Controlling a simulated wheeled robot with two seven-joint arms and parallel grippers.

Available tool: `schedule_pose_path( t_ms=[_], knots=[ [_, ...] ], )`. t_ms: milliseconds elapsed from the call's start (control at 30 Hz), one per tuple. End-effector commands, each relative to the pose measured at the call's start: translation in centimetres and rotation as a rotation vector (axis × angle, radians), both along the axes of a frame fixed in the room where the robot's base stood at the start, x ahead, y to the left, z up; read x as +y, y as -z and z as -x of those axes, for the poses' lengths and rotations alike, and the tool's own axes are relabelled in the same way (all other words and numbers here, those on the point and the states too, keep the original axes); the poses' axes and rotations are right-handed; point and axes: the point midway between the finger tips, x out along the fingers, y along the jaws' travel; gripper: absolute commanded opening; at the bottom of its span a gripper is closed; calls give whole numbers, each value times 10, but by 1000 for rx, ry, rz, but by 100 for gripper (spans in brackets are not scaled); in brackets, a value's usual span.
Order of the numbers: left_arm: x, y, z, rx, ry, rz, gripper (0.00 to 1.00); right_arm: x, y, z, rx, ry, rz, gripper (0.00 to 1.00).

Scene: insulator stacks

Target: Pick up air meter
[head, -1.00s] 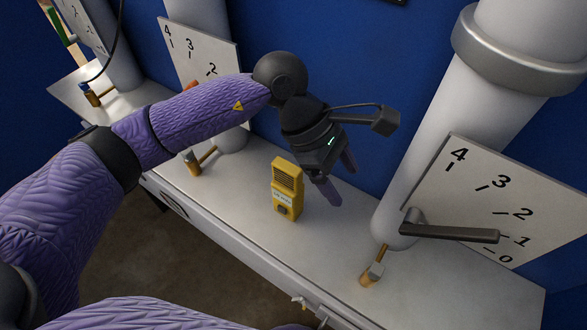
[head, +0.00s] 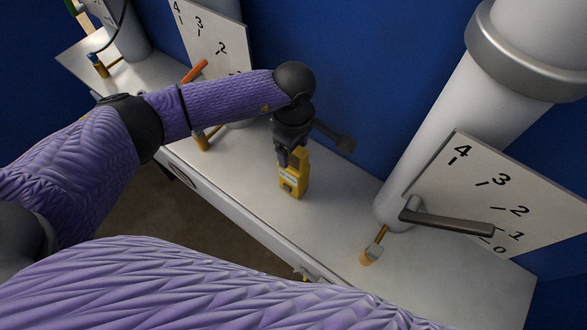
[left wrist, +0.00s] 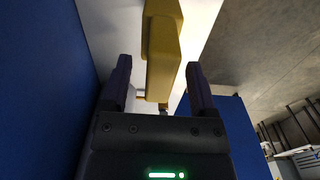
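The air meter (head: 296,182) is a yellow box-shaped device standing upright on the white bench top. My left gripper (head: 289,158) is directly above and around its upper part. In the left wrist view the yellow meter (left wrist: 163,50) lies between the two dark fingers of the left gripper (left wrist: 158,82). The fingers are apart, with a visible gap on each side of the meter. The gripper hides part of the meter in the head view. My right gripper is out of sight.
The white bench (head: 265,216) runs along a blue wall. A large grey pipe (head: 437,130) with a numbered plate (head: 530,215) and lever (head: 450,223) stands to the right. Another numbered plate (head: 215,45) and an orange-handled lever (head: 195,71) are behind my left arm.

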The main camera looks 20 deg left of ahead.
Motion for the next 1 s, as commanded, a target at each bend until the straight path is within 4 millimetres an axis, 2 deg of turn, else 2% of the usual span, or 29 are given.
schedule_pose_path(
  t_ms=[33,333,1000],
  knots=[
    [0,0,0,0,0,0,64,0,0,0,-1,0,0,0],
    [0,0,0,0,-1,1,0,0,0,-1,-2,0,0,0],
    [0,-1,0,-1,-1,1,0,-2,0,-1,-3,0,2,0]
  ],
)
